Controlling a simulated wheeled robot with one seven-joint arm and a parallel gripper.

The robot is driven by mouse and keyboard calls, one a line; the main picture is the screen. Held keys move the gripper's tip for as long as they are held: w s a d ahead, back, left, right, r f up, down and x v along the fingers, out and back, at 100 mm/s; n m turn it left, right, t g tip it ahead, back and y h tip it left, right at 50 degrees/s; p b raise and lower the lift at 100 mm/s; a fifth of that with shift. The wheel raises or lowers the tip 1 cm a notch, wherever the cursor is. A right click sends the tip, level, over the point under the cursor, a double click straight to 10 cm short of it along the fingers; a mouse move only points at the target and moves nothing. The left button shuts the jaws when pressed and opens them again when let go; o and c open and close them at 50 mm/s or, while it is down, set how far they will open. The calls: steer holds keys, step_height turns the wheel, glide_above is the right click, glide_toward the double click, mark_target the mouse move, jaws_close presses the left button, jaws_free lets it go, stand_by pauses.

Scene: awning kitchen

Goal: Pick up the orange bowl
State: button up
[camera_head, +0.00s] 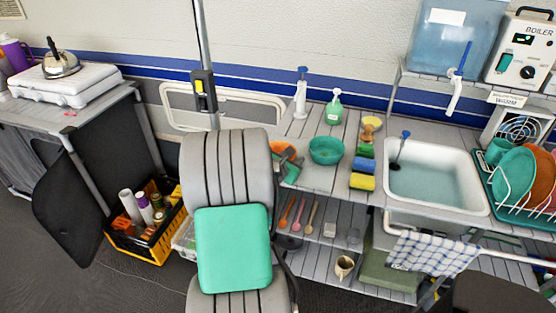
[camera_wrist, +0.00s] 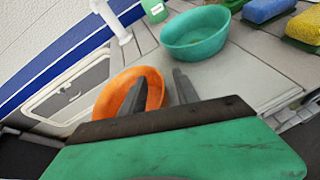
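The orange bowl (camera_wrist: 111,96) sits on the grey slatted counter, at the left of the wrist view. In the head view only part of the bowl (camera_head: 279,147) shows beside my grey arm. My gripper (camera_wrist: 159,84) has its two dark fingers apart. The left finger overlaps the inside of the bowl and the right finger is outside its right rim, so the near right wall lies between them. I cannot tell whether either finger touches it. My arm and gripper (camera_head: 290,163) hide part of the bowl in the head view.
A teal bowl (camera_wrist: 194,33) stands close on the right of the orange bowl. Sponges (camera_head: 362,173) and the sink (camera_head: 430,183) are farther right. A green soap bottle (camera_head: 334,108) and a white dispenser (camera_head: 301,97) stand behind, near the wall.

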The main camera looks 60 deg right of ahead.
jaws_close()
stand_by(0.3)
stand_by(0.4)
